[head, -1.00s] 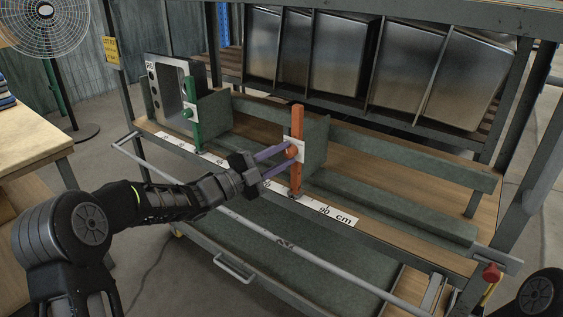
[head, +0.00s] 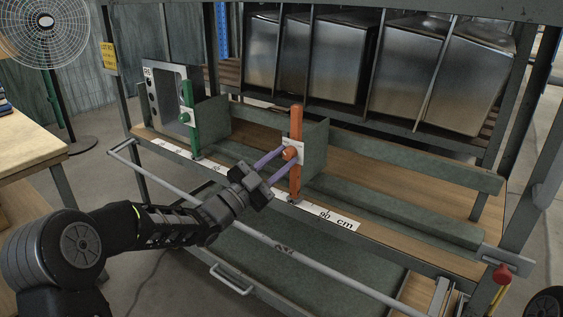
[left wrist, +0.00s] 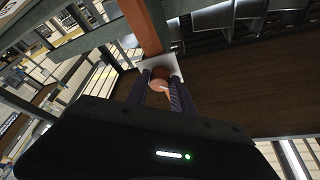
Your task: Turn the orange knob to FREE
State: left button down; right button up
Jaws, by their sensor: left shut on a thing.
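The orange knob (head: 289,153) sits on a white plate (head: 299,146) fixed to an upright orange bar (head: 296,178) at the front of the rack. My left gripper (head: 283,158) has its two purple fingers on either side of the knob and is shut on it. In the left wrist view the knob (left wrist: 159,78) shows between the fingertips (left wrist: 160,86), with a light mark on its face and the white plate behind. Lettering around the knob is too small to read. My right gripper is not in view.
A green bar (head: 188,118) with its own green knob stands to the left. A ruler strip (head: 335,214) runs along the front edge. Steel sinks (head: 400,70) stand on the shelf behind.

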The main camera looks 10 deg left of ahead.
pick_arm(q)
jog(key=shift+f, duration=0.1)
jog(key=c, duration=1.1)
grip_release()
jog(key=shift+s, duration=0.1)
jog(key=v, duration=0.7)
jog(key=shift+s+a+p, duration=0.25)
jog(key=shift+p, duration=0.05)
jog(key=shift+f, duration=0.15)
